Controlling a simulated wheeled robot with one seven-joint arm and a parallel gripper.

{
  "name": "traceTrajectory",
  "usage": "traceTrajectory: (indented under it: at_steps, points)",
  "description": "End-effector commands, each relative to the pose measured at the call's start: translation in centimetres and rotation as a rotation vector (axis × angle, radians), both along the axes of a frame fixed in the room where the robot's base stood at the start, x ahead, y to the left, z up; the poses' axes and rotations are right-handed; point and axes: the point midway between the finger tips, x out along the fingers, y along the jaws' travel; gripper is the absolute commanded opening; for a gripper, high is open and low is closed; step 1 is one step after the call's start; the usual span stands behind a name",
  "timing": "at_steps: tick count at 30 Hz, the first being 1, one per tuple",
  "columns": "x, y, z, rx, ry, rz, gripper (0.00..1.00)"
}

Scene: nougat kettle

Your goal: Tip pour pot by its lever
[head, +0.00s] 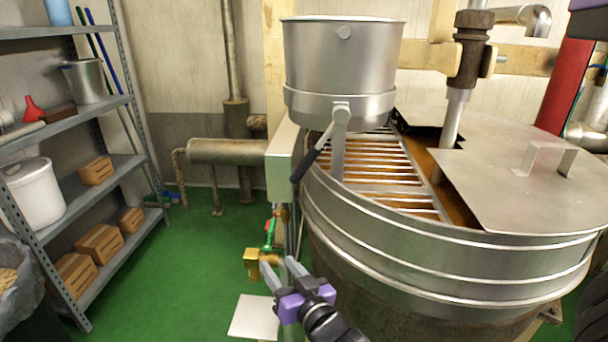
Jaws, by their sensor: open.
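The silver pour pot (340,62) stands upright above the left part of the large kettle, borne on a metal bracket. Its lever (313,160) has a black grip and slants down to the left from the pivot below the pot. My gripper (280,265) is low in the picture, in front of the kettle's left side. It is open, holds nothing that I can see, and is apart from the lever, which is above it. The large round kettle (430,260) has a slatted grate (385,165) under the pot.
A flat lid (490,190) with a handle covers the kettle's right part. A brass valve with a green handle (269,235) is beside my gripper. A grey box (283,165) stands left of the lever. Shelves (122,160) line the left; green floor is clear between.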

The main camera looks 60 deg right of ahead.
Motion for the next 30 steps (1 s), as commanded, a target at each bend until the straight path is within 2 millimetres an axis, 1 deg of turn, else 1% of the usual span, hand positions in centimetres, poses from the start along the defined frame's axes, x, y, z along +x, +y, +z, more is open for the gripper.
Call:
traceTrajectory:
  at_steps: [1,2,3,5,6,9,12,15,18,23,30]
  points:
    - [1.2,-2.6,1.7,0.011,-0.036,-0.052,0.47]
    - [1.6,-3.9,2.4,0.022,-0.052,-0.081,0.47]
    - [2.2,-5.8,3.5,0.037,-0.075,-0.121,0.47]
    - [2.8,-8.4,5.3,0.058,-0.110,-0.176,0.47]
    - [3.1,-10.1,6.4,0.074,-0.134,-0.211,0.47]
    - [3.4,-13.8,9.1,0.109,-0.190,-0.291,0.47]
    - [3.4,-16.5,11.2,0.135,-0.234,-0.350,0.47]
    - [3.3,-18.2,12.6,0.155,-0.264,-0.387,0.47]
    - [3.2,-19.1,13.3,0.165,-0.280,-0.406,0.47]
    - [4.0,-20.4,13.5,0.169,-0.283,-0.412,0.47]
    - [6.2,-23.4,13.6,0.167,-0.283,-0.411,0.47]
